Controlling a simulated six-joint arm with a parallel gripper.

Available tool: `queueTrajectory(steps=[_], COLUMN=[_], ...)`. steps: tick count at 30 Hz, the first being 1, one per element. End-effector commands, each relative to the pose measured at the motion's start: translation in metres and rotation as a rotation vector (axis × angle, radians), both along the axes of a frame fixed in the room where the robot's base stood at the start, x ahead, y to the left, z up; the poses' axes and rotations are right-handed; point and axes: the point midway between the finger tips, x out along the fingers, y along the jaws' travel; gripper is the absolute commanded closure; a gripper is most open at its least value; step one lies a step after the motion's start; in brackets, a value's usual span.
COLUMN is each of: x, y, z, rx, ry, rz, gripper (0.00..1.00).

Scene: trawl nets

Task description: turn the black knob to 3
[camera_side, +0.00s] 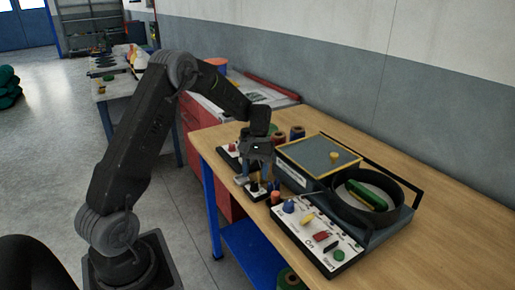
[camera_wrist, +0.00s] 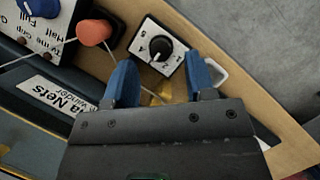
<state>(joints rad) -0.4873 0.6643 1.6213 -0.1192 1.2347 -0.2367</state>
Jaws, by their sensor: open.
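The black knob (camera_wrist: 159,49) sits on a small white-faced dial box (camera_wrist: 176,54) in the wrist view. Small marks ring the knob, but I cannot read surely which number it points to. My gripper (camera_wrist: 160,70) has its two blue fingers spread wide and empty, with the knob showing between and beyond their tips. In the side view my gripper (camera_side: 256,176) points down over the small dial box (camera_side: 256,192) near the table's left edge, and the knob is hard to make out there.
A white control panel (camera_side: 318,240) with a blue knob (camera_side: 289,206), a red switch and a green button stands to the right. An orange-topped peg (camera_wrist: 94,32) is close by the dial box in the wrist view. A netting machine (camera_side: 312,154) stands behind. The right tabletop (camera_side: 455,235) is clear.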

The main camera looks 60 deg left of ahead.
Motion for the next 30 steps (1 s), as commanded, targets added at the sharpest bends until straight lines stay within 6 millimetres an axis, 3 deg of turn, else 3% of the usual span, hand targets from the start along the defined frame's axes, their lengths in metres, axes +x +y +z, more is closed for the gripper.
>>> queueTrajectory(steps=[9, 15, 30], x=[0.02, 0.028, 0.029], y=[0.02, 0.028, 0.029], z=[0.066, 0.093, 0.103], rx=[0.003, 0.002, 0.002], ry=[-0.004, -0.003, -0.003], rz=[0.0, 0.001, -0.002], gripper=[0.5, 0.5, 0.5])
